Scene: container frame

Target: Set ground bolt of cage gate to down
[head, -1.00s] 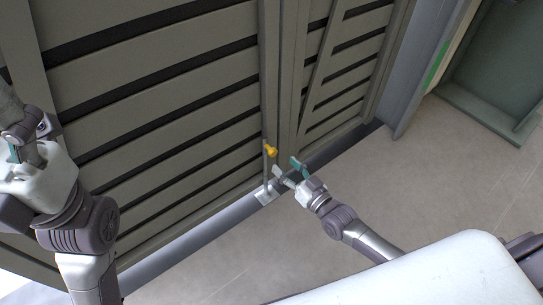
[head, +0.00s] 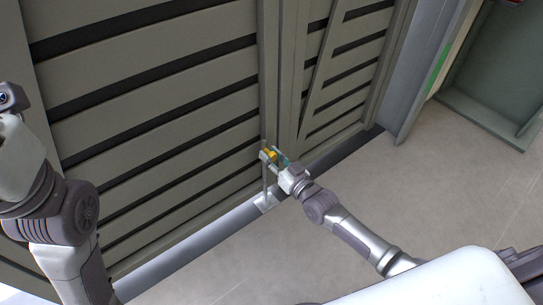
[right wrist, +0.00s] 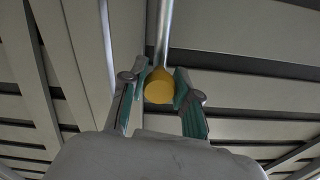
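The ground bolt is a thin upright metal rod with a yellow knob (head: 269,155), low on the cage gate (head: 150,110). Its rod runs along the gate's edge to a metal bracket (head: 265,201) near the floor. My right gripper (head: 275,157) is at the knob, with a teal-padded finger on either side. In the right wrist view the knob (right wrist: 160,88) sits between the fingertips of my right gripper (right wrist: 160,85). The fingers stand apart, and firm contact on both sides cannot be made out. My left arm is at the left edge; its gripper is out of view.
A second slatted panel (head: 345,75) adjoins the gate on the right. A grey post (head: 415,75) and a green-grey container (head: 500,70) stand farther right. The floor (head: 430,180) right of the gate is clear.

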